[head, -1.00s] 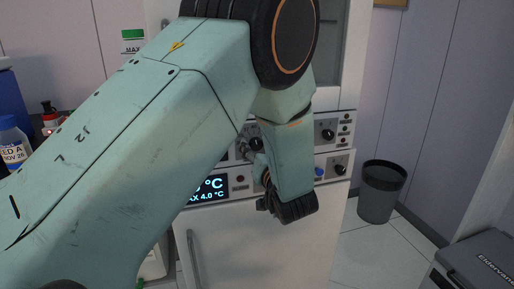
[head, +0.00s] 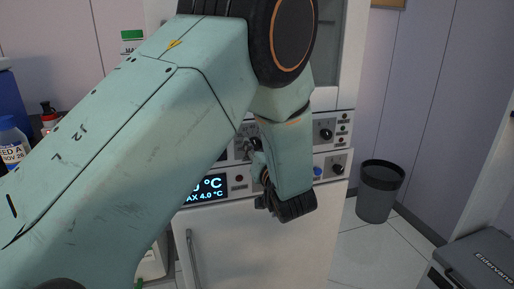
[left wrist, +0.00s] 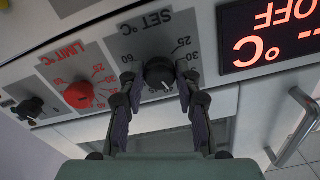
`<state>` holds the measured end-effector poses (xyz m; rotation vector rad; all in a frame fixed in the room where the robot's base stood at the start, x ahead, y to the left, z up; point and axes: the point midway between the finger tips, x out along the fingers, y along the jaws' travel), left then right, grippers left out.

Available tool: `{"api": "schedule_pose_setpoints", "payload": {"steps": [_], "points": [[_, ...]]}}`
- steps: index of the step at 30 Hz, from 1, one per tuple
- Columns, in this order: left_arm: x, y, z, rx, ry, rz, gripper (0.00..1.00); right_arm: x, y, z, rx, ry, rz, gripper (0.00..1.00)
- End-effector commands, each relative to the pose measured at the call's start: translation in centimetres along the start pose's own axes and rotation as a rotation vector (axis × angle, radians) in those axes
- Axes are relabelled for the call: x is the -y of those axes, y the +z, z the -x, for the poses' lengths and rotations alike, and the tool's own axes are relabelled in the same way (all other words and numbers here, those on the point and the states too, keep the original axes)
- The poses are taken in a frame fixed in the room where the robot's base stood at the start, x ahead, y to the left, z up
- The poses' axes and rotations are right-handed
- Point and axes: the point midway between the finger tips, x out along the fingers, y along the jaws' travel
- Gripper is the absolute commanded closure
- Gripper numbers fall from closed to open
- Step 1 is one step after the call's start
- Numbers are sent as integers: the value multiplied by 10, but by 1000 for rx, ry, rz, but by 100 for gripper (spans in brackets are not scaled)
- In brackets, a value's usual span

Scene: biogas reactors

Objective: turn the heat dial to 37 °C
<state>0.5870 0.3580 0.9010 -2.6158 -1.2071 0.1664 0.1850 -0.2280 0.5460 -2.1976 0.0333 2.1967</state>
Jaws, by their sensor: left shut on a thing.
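The black heat dial (left wrist: 159,74) sits under the inverted label "SET °C" on a grey panel in the left wrist view. My left gripper (left wrist: 160,84) is shut on it, one dark finger on each side. A small white mark shows on the dial's lower edge; I cannot tell exactly which temperature it points at. The printed numbers 25, 30 and 60 are partly visible around it. In the head view my left arm and wrist cover most of the panel, and the dark fingers of my left gripper (head: 248,148) show only partly there. My right gripper is not in view.
Left of the dial in the wrist view are a red "LIMIT °C" dial (left wrist: 79,95) and another black knob (left wrist: 30,107). A red-lit display reading OFF (left wrist: 270,35) is to the right. In the head view a bin (head: 379,192) stands on the floor right of the cabinet (head: 250,255).

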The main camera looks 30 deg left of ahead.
Motion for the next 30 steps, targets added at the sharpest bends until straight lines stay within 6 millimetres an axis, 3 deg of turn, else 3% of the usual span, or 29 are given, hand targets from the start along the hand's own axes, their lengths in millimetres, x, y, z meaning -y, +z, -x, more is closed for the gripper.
{"api": "schedule_pose_setpoints", "payload": {"steps": [15,25,26,30], "points": [[0,0,-1,3,-2,267,98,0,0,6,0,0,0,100],[0,0,-1,3,-2,283,99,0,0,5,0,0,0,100],[0,0,-1,3,-2,283,66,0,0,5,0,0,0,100],[0,0,-1,2,-2,282,54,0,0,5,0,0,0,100]]}}
